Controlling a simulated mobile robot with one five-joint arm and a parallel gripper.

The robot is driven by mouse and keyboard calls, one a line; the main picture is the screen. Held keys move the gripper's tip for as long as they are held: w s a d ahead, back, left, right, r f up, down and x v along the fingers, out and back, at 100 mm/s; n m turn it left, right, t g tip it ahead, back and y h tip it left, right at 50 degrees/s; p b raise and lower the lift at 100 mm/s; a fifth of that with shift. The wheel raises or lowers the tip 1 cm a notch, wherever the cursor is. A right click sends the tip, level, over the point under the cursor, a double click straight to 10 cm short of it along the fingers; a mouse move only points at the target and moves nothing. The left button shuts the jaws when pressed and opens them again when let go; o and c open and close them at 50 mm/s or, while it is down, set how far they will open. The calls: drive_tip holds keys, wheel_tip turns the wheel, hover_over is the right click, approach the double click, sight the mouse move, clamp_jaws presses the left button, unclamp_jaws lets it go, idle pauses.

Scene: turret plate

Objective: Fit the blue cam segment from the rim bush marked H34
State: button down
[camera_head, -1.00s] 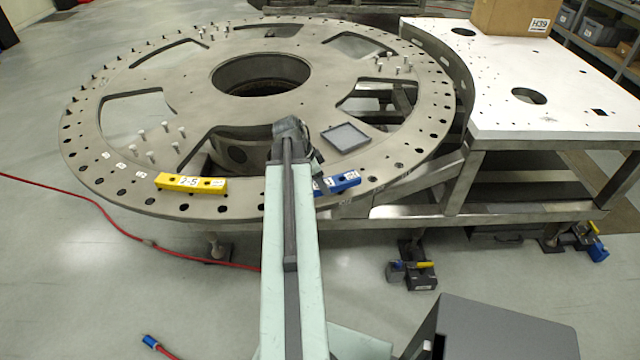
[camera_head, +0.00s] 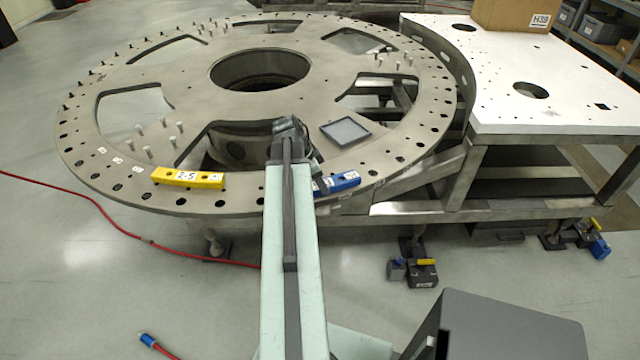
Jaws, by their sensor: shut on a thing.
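The blue cam segment (camera_head: 345,181) is at the near rim of the round turret plate (camera_head: 240,202), just right of the end of my arm. My gripper (camera_head: 312,166) is shut on it; the jaws and the segment's left part are largely hidden by my arm. Whether the segment touches the plate, I cannot tell. A yellow cam segment (camera_head: 188,178) marked 2-5 lies on the rim to the left. The rim has many dark holes; the mark H34 cannot be read.
A grey square tray (camera_head: 345,132) lies on the plate beyond the segment. Several upright pins (camera_head: 164,127) stand on the plate. A white table (camera_head: 560,85) with a cardboard box (camera_head: 515,12) adjoins at right. A red hose (camera_head: 110,220) crosses the floor.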

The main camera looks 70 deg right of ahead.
drive_tip(key=c, duration=0.6)
unclamp_jaws()
drive_tip(key=p+v, duration=0.7)
drive_tip(key=v, duration=0.1)
drive_tip(key=shift+f, duration=0.1)
